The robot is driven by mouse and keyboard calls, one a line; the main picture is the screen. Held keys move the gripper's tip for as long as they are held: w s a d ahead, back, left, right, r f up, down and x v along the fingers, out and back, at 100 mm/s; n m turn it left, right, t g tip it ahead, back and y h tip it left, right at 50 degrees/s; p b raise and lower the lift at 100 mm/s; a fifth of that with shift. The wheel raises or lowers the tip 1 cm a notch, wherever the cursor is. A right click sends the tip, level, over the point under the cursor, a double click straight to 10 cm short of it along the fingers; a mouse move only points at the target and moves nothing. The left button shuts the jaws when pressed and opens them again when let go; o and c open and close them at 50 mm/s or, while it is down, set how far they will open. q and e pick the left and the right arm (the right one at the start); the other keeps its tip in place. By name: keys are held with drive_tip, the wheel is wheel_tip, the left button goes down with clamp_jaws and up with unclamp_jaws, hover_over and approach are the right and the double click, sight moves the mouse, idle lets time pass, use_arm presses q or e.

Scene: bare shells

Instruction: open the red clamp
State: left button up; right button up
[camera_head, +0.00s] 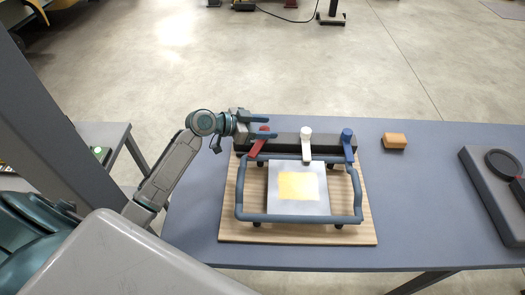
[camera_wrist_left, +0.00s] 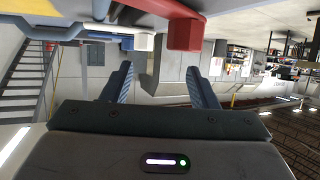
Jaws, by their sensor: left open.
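The red clamp (camera_head: 258,146) is a red lever with a knob at its far end, at the left of a black bar on a fixture. My left gripper (camera_head: 267,128) is open and empty, with its two blue-grey fingers around the level of the red knob in the head view. In the left wrist view the red clamp's end (camera_wrist_left: 185,33) sits just above the gap between the fingertips of the left gripper (camera_wrist_left: 165,70); contact cannot be told. My right gripper is not in view.
A white clamp (camera_head: 306,144) and a blue clamp (camera_head: 348,145) stand to the right on the black bar (camera_head: 285,139). A blue tubular frame (camera_head: 300,218) surrounds a silver plate (camera_head: 297,206) on a wooden board (camera_head: 230,229).

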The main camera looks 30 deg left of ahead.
use_arm(q)
drive_tip(key=s+d+p, duration=0.1)
drive_tip(key=s+d, duration=0.1)
drive_tip(key=s, duration=0.4)
drive_tip(key=s+d+r+p, duration=0.1)
drive_tip(key=s+d, duration=0.2)
drive_tip(key=s, duration=0.3)
drive_tip(key=shift+s+d+r, duration=0.2)
drive_tip(key=shift+s+r, duration=0.05)
drive_tip(key=shift+s, duration=0.05)
